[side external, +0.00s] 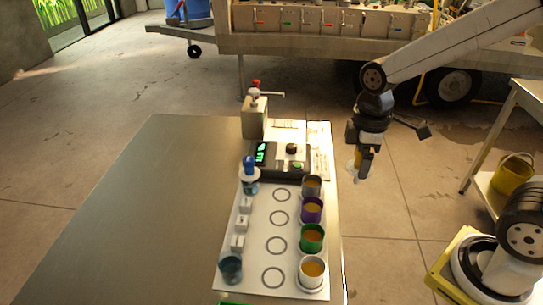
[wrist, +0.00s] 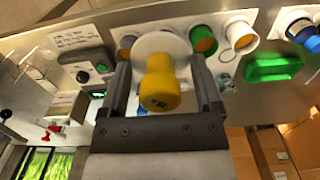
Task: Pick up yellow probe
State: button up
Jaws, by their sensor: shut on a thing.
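The yellow probe (wrist: 160,92) sits between the two fingers of my gripper (wrist: 160,64) in the wrist view, its yellow rounded end toward the camera and a white disc (wrist: 158,45) behind it. In the side external view my gripper (side external: 362,165) points down in the air to the right of the table, shut on the probe (side external: 365,161). A pale part shows below the probe there. The grip's contact points are partly hidden by the fingers.
The metal table (side external: 140,205) bears a white mat (side external: 260,225) with several colored cups, ring marks, small white blocks and a dark device (side external: 276,160). A trailer (side external: 310,45) stands behind. A yellow bucket (side external: 512,174) is at right. The table's left side is clear.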

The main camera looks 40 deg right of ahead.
jog(key=shift+s+r, duration=0.25)
jog(key=shift+s, duration=0.3)
jog(key=shift+s+r, duration=0.25)
jog(key=shift+s, duration=0.25)
jog(key=shift+w+a, duration=0.35)
jog(key=shift+a, duration=0.05)
jog(key=w+a+f+n, duration=0.1)
jog(key=w+a+f, duration=0.1)
jog(key=a, duration=0.7)
jog(key=w+a+f+n, duration=0.2)
jog(key=w+a, duration=0.1)
jog(key=a, duration=0.7)
jog(key=w+a+f+n, duration=0.1)
jog(key=w+a+f, duration=0.1)
jog(key=a, duration=0.7)
jog(key=shift+w+a+n, duration=0.2)
jog(key=shift+n, duration=0.1)
jog(key=shift+f, duration=0.1)
jog(key=shift+f, duration=2.8)
